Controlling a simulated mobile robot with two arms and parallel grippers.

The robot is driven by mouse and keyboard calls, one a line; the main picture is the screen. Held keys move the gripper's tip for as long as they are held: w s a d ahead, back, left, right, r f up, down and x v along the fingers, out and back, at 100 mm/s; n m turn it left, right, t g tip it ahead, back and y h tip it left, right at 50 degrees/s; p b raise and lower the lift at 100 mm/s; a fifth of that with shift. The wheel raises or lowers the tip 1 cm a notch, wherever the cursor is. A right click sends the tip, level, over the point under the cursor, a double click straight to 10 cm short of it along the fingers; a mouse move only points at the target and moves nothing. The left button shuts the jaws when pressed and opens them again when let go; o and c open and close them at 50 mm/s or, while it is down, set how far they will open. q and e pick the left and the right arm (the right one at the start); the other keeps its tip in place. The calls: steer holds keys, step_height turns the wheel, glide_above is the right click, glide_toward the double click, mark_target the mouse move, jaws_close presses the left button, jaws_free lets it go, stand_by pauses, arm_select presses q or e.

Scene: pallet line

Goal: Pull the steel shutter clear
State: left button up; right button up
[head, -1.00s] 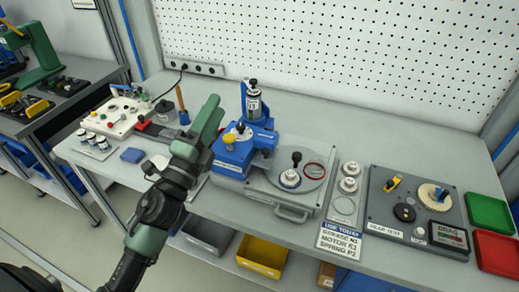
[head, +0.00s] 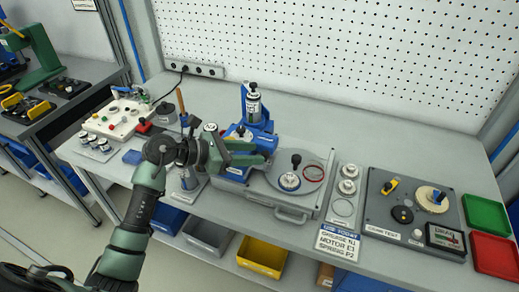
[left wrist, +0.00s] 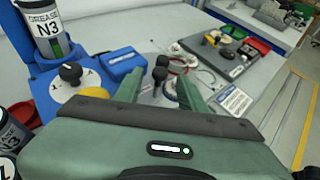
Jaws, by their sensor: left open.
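My left gripper (head: 264,153) points right, beside the blue fixture (head: 232,173) and over the left part of the grey station (head: 257,195). Its green fingers are apart with nothing seen held between them. I cannot clearly pick out the steel shutter; the station has a metal handle (head: 292,215) on its front. A round plate (head: 312,184) on the station carries a black-knobbed part (head: 290,180) and a red ring (head: 314,173). In the left wrist view, dark knobs (left wrist: 161,61) show beyond and between the fingers (left wrist: 160,82). The fingers and palm hide part of the station. My right gripper is out of view.
A grease canister (head: 253,103) stands upright in the blue holder behind the gripper. A sign (head: 338,241), a drag-test panel (head: 383,238), a green tray (head: 488,213) and a red tray (head: 496,253) lie to the right. The bench behind the station is clear.

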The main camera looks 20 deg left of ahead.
mark_target(264, 153)
arm_select(q)
steer(key=shift+x, duration=1.5)
jaws_close()
